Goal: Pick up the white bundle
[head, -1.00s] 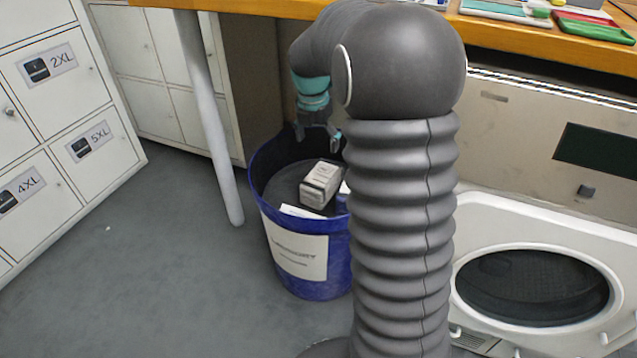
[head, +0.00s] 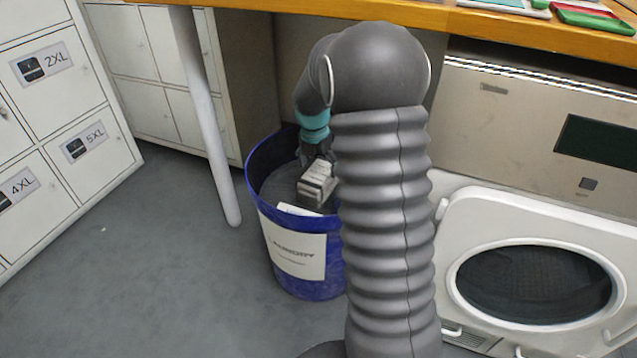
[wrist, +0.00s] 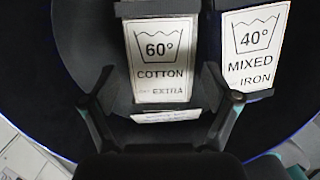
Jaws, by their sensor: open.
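The white bundle (head: 316,186) is a boxy, pale block with a banded side, lying inside the blue laundry bin (head: 297,260). My gripper (head: 312,155) has reached into the bin at the bundle's far end, partly hidden by my arm. In the wrist view my gripper (wrist: 163,100) is open. A white card marked 60° cotton (wrist: 160,58) shows ahead, between and beyond the fingers. I cannot tell whether the fingers touch anything.
A second card marked 40° mixed iron (wrist: 255,45) lies to the right in the wrist view. The bin rim surrounds the gripper. A grey table leg (head: 207,130) stands left of the bin, and a white machine door (head: 530,270) is at right. The wooden counter (head: 500,30) is above.

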